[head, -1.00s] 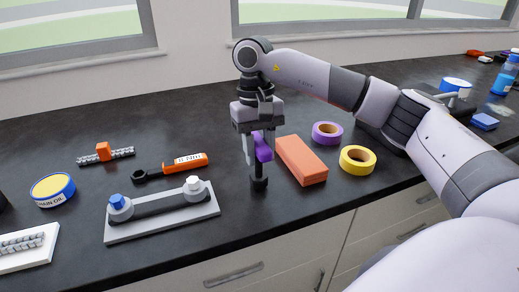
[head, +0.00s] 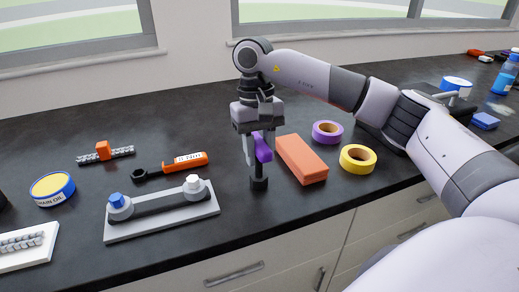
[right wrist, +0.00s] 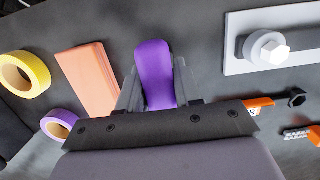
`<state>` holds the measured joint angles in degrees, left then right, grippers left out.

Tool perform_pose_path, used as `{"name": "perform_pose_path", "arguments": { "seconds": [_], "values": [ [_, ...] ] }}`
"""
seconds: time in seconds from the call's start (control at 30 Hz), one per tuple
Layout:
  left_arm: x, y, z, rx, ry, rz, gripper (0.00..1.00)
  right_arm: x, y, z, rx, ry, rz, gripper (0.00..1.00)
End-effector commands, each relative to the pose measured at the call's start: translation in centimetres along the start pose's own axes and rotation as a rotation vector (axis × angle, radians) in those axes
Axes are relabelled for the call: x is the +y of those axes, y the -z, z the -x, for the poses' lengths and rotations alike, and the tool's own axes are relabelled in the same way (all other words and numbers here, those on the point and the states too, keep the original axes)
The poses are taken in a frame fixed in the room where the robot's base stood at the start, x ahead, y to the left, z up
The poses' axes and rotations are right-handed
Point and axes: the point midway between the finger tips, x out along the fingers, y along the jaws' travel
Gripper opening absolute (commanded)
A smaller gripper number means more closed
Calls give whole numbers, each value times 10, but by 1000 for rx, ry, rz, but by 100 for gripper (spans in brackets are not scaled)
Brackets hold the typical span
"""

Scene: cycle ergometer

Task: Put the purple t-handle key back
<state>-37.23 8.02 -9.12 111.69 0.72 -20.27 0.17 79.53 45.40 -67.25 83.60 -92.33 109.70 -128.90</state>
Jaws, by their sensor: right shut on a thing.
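The purple t-handle key (head: 262,147) is upright, with its purple handle between the fingers of my right gripper (head: 254,150). The right gripper is shut on the handle and points straight down. Below the handle, a dark shaft runs down to a short black cylinder (head: 259,183) near the counter's front edge. I cannot tell whether this cylinder is a holder or the key's own end. In the right wrist view the purple handle (right wrist: 155,75) fills the gap between the fingers (right wrist: 155,90), and the shaft is hidden. My left gripper is not in view.
An orange-red block (head: 301,159) lies close right of the key, with purple tape (head: 316,133) and yellow tape (head: 345,162) beyond. A white plate with a belt and bolts (head: 212,208) lies to the left. An orange-handled wrench (head: 184,163) lies behind the plate.

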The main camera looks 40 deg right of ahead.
Motion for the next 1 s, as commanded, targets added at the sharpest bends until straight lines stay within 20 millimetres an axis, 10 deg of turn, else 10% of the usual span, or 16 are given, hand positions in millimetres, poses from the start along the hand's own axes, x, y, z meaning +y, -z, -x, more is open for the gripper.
{"name": "perform_pose_path", "arguments": {
  "seconds": [0.27,0.3,0.37,0.57,0.7,1.0],
  "values": [
    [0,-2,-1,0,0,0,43,0,0,-3,0,0,0,0],
    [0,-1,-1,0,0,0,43,0,0,-2,1,1,0,44],
    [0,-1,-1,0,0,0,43,0,0,-2,0,0,0,63],
    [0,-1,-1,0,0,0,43,0,0,-3,0,0,0,64],
    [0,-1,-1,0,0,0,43,0,0,-3,-1,-1,0,100],
    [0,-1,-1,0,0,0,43,0,0,-3,-1,0,0,100]
  ]
}}
